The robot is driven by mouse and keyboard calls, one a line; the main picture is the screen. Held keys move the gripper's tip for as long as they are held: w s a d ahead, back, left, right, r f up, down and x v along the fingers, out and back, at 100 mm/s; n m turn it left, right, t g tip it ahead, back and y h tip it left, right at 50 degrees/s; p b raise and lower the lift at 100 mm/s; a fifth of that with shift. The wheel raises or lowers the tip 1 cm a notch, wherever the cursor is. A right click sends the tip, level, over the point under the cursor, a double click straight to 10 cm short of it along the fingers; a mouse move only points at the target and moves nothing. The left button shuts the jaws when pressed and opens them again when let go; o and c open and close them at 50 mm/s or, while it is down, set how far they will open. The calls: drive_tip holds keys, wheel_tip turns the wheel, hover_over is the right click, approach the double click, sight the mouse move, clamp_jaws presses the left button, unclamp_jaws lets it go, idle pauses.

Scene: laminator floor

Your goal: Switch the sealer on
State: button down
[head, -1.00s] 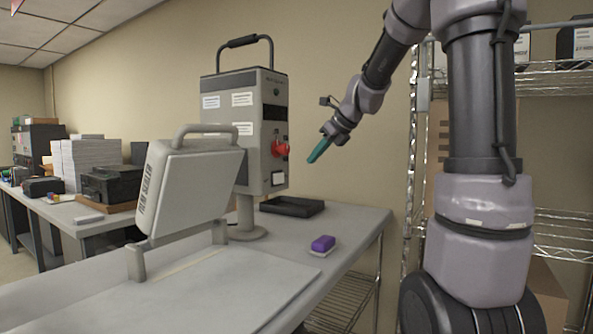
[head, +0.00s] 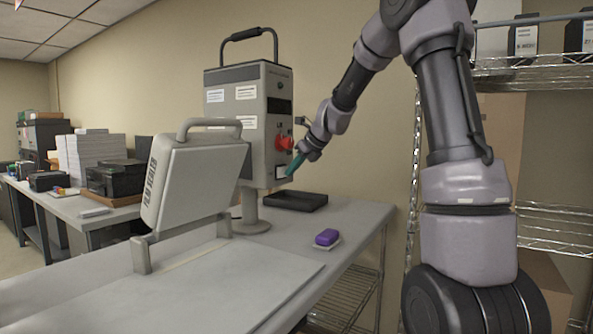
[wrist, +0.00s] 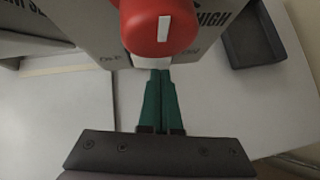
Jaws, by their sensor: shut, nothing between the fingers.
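The film sealer (head: 195,180) stands on the table with its lid raised and tilted. Behind it is a grey control box (head: 235,110) on a post, with labels on its front and a red knob (head: 284,143) on its right side. In the wrist view the red knob (wrist: 158,28) carries a white mark, and part of a label reading "HIGH" shows beside it. My gripper (head: 292,169) is shut and empty, its green fingers just below the knob at the box's side. In the wrist view the gripper (wrist: 160,76) points toward the box under the knob; I cannot tell whether it touches.
A black tray (head: 295,201) lies on the table behind the box's post. A purple block (head: 327,237) sits near the right table edge. A wire shelf (head: 545,70) stands at right. A side table with paper stacks (head: 92,158) and a printer (head: 115,180) is at left.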

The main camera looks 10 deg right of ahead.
drive_tip(key=shift+w+a+n+y, duration=0.15)
drive_tip(key=shift+w+n+y, duration=0.15)
drive_tip(key=shift+n, duration=0.2)
drive_tip(key=shift+s+a, duration=0.1)
drive_tip(key=shift+s, duration=0.05)
drive_tip(key=shift+s+a, duration=0.45)
drive_tip(key=shift+s, duration=0.05)
drive_tip(key=shift+d, duration=0.1)
